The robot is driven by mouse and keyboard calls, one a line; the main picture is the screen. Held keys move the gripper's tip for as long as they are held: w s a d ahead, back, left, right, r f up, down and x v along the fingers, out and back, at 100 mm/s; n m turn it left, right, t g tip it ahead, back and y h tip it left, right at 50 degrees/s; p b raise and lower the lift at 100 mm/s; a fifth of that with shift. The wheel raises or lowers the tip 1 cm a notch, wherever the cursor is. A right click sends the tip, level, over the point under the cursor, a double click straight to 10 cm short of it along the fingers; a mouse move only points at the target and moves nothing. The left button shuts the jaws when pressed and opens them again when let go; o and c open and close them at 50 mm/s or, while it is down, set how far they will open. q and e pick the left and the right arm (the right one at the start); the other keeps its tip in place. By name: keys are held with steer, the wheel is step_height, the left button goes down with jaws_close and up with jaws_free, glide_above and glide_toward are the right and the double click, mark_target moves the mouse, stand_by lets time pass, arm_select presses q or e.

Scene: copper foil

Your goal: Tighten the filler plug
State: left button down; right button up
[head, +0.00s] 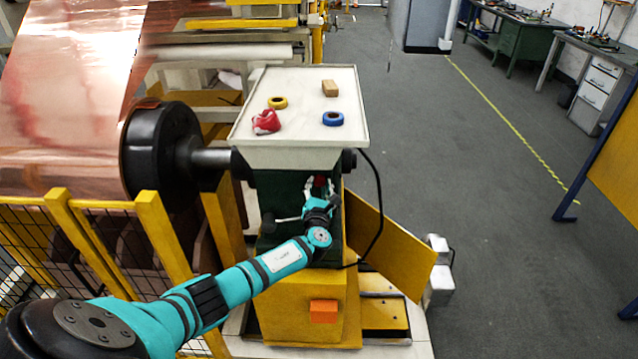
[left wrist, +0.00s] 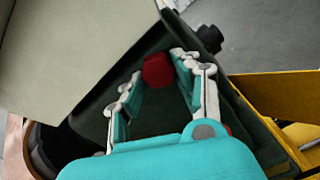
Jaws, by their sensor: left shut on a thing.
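The red filler plug (head: 320,181) sits on the dark green face of the machine housing (head: 275,190), just below the tray top. It also shows in the left wrist view (left wrist: 158,70) as a red knob between the fingertips. My left gripper (head: 319,187) reaches up to the housing from the lower left. Its two fingers (left wrist: 159,74) are either side of the plug and shut on it. The plug's threads and its seat are hidden, so I cannot tell how far in it sits. My right gripper is in neither view.
The cream tray (head: 300,95) above holds a red cloth-like item (head: 266,122), a yellow roll (head: 278,102), a blue roll (head: 333,118) and a tan block (head: 330,88). A yellow panel (head: 390,250) juts out right. A copper roll (head: 70,100) and yellow fence (head: 155,240) stand left.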

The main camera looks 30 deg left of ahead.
arm_select(q)
steer(key=shift+f+m, duration=0.15)
steer(key=shift+m, duration=0.55)
steer(key=c, duration=0.9)
jaws_free()
steer(key=shift+c, duration=0.2)
steer(key=v, duration=1.2)
